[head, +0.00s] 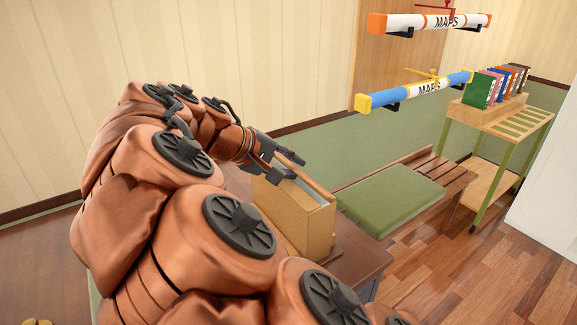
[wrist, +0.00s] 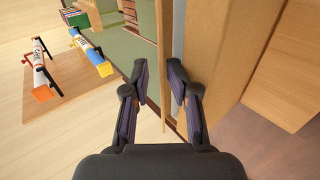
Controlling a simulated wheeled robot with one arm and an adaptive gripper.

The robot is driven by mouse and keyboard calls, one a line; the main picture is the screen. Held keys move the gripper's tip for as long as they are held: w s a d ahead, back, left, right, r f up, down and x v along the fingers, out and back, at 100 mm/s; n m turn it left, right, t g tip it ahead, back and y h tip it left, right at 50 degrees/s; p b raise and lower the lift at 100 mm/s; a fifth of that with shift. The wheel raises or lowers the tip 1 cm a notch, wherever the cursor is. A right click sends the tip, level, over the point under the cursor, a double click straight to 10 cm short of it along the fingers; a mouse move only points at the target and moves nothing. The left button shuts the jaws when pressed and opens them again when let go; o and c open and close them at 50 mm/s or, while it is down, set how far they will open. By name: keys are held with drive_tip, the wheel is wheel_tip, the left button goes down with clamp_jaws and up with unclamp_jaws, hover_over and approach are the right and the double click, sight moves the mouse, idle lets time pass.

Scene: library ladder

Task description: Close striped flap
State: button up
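A tan wooden box (head: 297,215) stands upright on a dark brown table, and a thin board rises along the rear of its top. No stripes show on it, so I cannot tell which part is the striped flap. My gripper (head: 286,166) is at the box's upper left end, its fingers partly hiding that corner. In the wrist view my gripper (wrist: 157,72) is open, with a thin wooden board (wrist: 165,45) running between its two fingers. A narrow grey-blue gap separates this board from a wider wooden panel on the right. I cannot tell whether either finger touches the board.
A bench with a green cushion (head: 392,207) stands right of the table. Behind it are two wall-mounted map tubes, one white and orange (head: 430,22), one blue and yellow (head: 415,91). A trolley (head: 500,125) with several books stands at the far right. Wooden floor is clear at lower right.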

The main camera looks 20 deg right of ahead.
drive_tip(key=v, duration=0.8)
idle(0.4)
